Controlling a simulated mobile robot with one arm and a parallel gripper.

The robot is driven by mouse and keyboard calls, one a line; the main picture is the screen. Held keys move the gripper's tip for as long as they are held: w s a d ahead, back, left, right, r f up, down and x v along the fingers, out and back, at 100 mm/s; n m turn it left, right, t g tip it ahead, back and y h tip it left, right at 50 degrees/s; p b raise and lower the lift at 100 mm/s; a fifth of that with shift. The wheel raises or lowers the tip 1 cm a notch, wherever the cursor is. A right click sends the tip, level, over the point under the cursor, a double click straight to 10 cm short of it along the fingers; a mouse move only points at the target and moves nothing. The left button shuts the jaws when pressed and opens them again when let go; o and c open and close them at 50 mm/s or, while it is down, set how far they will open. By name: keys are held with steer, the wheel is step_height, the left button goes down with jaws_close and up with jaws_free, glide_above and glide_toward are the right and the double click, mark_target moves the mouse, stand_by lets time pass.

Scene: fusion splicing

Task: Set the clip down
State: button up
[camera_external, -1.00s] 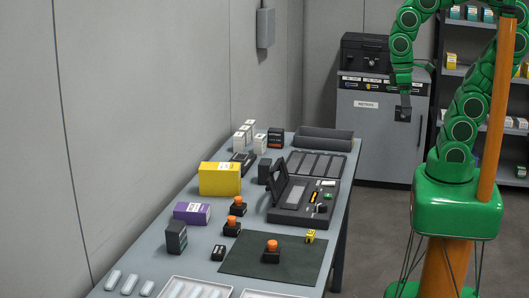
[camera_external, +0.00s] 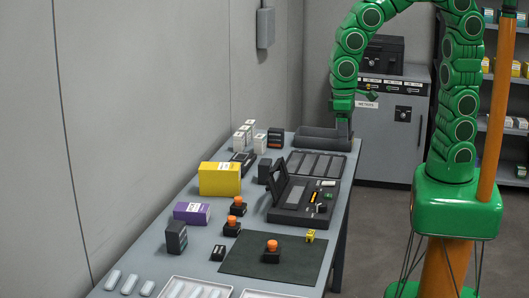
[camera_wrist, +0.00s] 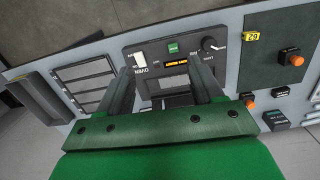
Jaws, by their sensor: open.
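A small yellow clip (camera_external: 310,236) stands at the right rear corner of the dark mat (camera_external: 240,262). In the wrist view the clip (camera_wrist: 252,37) shows at the upper right as a yellow piece with dark marks, at the mat's edge. My gripper (camera_external: 343,130) hangs near the table's far right corner by the grey bin, well away from the clip. In the wrist view its two fingers (camera_wrist: 160,70) are spread with nothing held between them. Behind them is the black splicer (camera_wrist: 172,62), partly hidden by the fingers.
The splicer (camera_external: 290,216) stands with its lid raised mid-table. A dark slotted tray (camera_external: 290,163) and a grey bin (camera_external: 310,142) lie beyond it. Orange-topped bottles (camera_external: 272,246), a yellow box (camera_external: 219,179) and a purple box (camera_external: 191,213) stand nearby.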

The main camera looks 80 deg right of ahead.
steer(key=w+a+f, duration=0.3)
steer(key=a+f, duration=0.1)
steer(key=a, duration=0.2)
steer(key=w+a+f, duration=0.2)
steer(key=a+f, duration=0.2)
steer(key=a, duration=0.3)
glide_above(310, 232)
steer(key=shift+t, duration=0.4)
step_height(310, 232, down, 5)
steer(key=shift+f, duration=4.15)
steer(key=c, duration=1.2)
